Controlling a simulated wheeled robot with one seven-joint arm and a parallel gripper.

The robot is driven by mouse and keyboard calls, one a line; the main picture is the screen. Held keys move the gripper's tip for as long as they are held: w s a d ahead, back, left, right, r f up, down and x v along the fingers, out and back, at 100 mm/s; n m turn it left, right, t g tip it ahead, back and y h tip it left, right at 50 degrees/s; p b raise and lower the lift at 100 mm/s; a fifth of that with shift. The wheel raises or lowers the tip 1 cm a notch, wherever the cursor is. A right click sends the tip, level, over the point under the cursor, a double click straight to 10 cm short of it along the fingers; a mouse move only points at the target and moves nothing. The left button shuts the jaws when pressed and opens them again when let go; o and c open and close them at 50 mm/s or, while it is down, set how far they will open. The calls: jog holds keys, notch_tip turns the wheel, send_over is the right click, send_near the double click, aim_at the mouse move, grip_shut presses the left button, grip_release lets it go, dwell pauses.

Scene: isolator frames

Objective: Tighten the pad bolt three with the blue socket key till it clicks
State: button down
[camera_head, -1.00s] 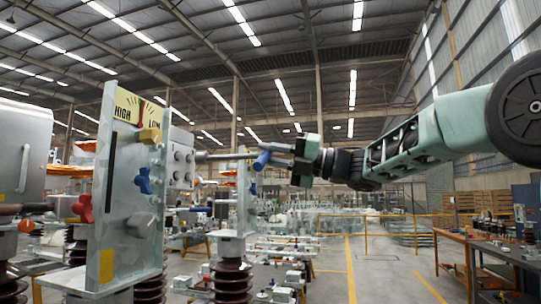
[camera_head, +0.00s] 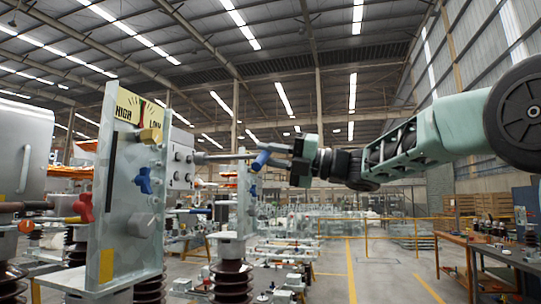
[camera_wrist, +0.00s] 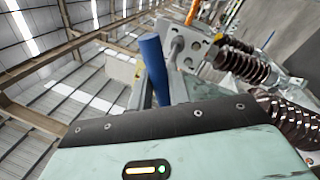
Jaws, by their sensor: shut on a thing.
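The blue socket key has a blue handle (camera_head: 261,160) and a grey shaft that runs left to the metal pad block (camera_head: 182,157). The shaft's far end is at the block's bolted face; I cannot tell whether it is seated on a bolt, or on which one. My gripper (camera_head: 277,149) is shut on the key near its handle, to the right of the block. In the wrist view the blue handle (camera_wrist: 153,65) stands up beyond the gripper body, and the pad block (camera_wrist: 205,55) with its bolt heads is just behind it.
Brown ribbed insulators (camera_head: 232,278) stand below. A workbench (camera_head: 505,252) is at right.

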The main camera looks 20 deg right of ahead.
jog(key=shift+x, duration=0.9)
jog(key=shift+w+f, duration=0.1)
jog(key=shift+f, duration=0.1)
